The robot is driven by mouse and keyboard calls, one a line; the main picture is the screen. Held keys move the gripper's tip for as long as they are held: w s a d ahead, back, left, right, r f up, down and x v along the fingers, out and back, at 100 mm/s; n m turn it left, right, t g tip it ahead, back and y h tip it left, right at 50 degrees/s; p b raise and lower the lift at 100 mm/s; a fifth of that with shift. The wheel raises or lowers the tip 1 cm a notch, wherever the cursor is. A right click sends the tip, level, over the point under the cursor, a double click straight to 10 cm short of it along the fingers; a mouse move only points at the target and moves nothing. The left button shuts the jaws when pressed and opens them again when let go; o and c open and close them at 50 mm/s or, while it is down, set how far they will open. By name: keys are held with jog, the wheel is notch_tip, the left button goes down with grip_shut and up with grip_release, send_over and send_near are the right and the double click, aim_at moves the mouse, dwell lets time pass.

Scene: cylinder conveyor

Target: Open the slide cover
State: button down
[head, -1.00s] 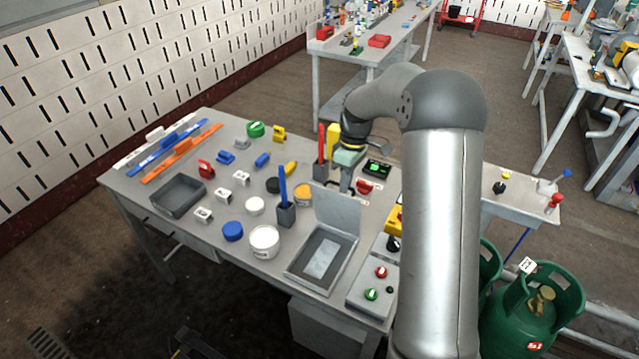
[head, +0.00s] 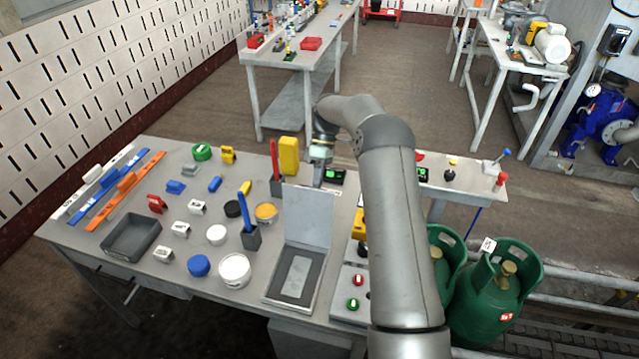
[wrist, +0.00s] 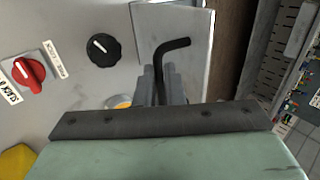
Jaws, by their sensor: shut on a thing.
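In the wrist view, my gripper (wrist: 163,90) is shut on a black bent handle (wrist: 174,45), which rises between the grey fingers and hooks to the right. A light grey flat plate (wrist: 196,35) lies right behind the handle; it may be the slide cover, but I cannot tell whether it is open. In the head view, my gripper (head: 318,182) is low over the table, just beyond the raised lid (head: 308,212) of a grey case. The handle cannot be made out there.
A red knob (wrist: 30,74) and a black knob (wrist: 103,49) sit on the panel left of the fingers. On the table (head: 150,190) stand a yellow block (head: 289,155), a blue-handled holder (head: 250,238) and a grey tray (head: 131,238). Green gas cylinders (head: 492,300) stand at the right.

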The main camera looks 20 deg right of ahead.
jog(key=shift+s+f, duration=0.15)
jog(key=shift+f, duration=0.25)
jog(key=c, duration=1.5)
grip_release()
jog(key=shift+r, duration=0.2)
jog(key=shift+b+v, duration=0.8)
jog(key=shift+v, duration=2.95)
